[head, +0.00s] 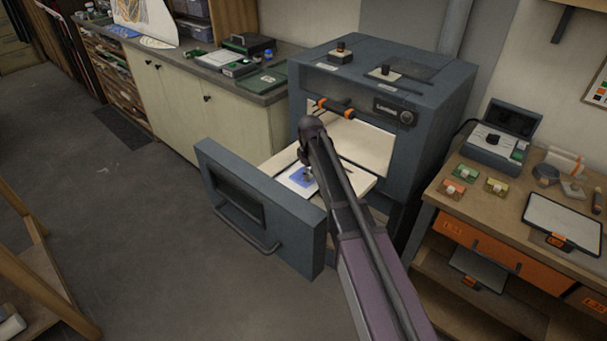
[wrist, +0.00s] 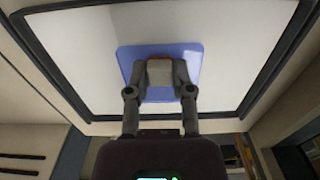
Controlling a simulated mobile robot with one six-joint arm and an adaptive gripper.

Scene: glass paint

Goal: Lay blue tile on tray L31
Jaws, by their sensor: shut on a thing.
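The blue tile (head: 296,181) is at the open kiln drawer, over a white tray (head: 283,178). In the wrist view the blue tile (wrist: 192,57) is a rounded square with a tan block-like grip (wrist: 160,72) on it. The white tray (wrist: 75,55) has a dark rim and surrounds the tile on all visible sides. My gripper (wrist: 160,80) is shut on the tile's grip. In the head view my gripper (head: 307,176) is partly hidden by my arm. I cannot tell whether the tile touches the tray. No tray label is readable.
The kiln (head: 440,110) stands behind the pulled-out drawer front (head: 260,215). The right bench holds several small coloured tiles (head: 467,173), a control box (head: 495,145) and another white tray (head: 560,220). A further tray (head: 478,267) lies on its lower shelf.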

